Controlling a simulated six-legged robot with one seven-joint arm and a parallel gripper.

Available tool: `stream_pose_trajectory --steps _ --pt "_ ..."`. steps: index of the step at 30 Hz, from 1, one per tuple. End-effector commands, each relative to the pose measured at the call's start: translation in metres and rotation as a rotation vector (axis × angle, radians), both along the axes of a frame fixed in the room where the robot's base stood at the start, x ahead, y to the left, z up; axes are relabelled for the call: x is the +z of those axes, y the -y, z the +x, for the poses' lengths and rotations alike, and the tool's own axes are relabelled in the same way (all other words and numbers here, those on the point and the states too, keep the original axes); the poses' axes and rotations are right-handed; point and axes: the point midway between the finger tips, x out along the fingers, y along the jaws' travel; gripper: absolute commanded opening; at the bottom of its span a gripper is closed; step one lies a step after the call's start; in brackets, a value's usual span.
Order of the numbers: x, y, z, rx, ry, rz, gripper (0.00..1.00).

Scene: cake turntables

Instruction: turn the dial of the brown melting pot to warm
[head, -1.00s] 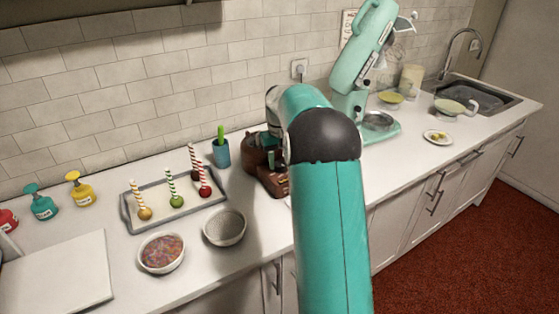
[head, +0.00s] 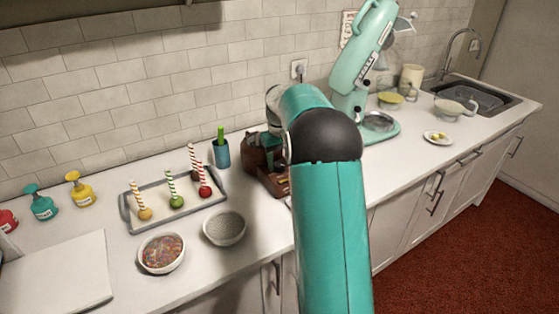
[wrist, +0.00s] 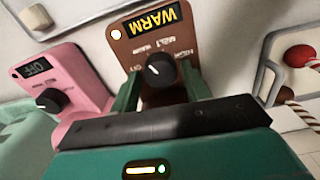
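The brown melting pot (wrist: 150,42) fills the upper middle of the wrist view. Its small display (wrist: 153,20) reads WARM in yellow. Its black dial (wrist: 160,70) sits on the front panel below the display, with a white mark on the knob. My gripper (wrist: 158,84) is open, its two green fingers apart, with the dial between them in the picture. I cannot tell whether either finger touches it. In the head view the brown pot (head: 257,155) stands on the counter, partly hidden by my arm.
A pink melting pot (wrist: 80,75) with a display reading OFF is close on the left in the wrist view. In the head view a tray (head: 130,222) of cake pops, a blue cup (head: 221,155) and two bowls stand left of the brown pot. A teal mixer (head: 350,75) stands to the right.

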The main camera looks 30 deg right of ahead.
Motion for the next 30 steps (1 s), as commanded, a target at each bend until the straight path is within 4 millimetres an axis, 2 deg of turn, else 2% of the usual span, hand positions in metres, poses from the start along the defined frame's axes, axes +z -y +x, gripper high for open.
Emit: stream_pose_trajectory --steps 5,8,11,24,30 --pt "0.001 0.0 0.0 0.0 0.0 0.0 0.46" --pt "0.009 0.0 0.001 0.0 0.001 0.0 0.46" --pt "0.025 0.0 0.001 0.0 0.003 -0.001 0.46" --pt "0.117 0.0 0.001 0.0 0.002 0.0 0.46" --pt "0.136 0.0 0.0 0.0 -0.001 0.001 0.46"
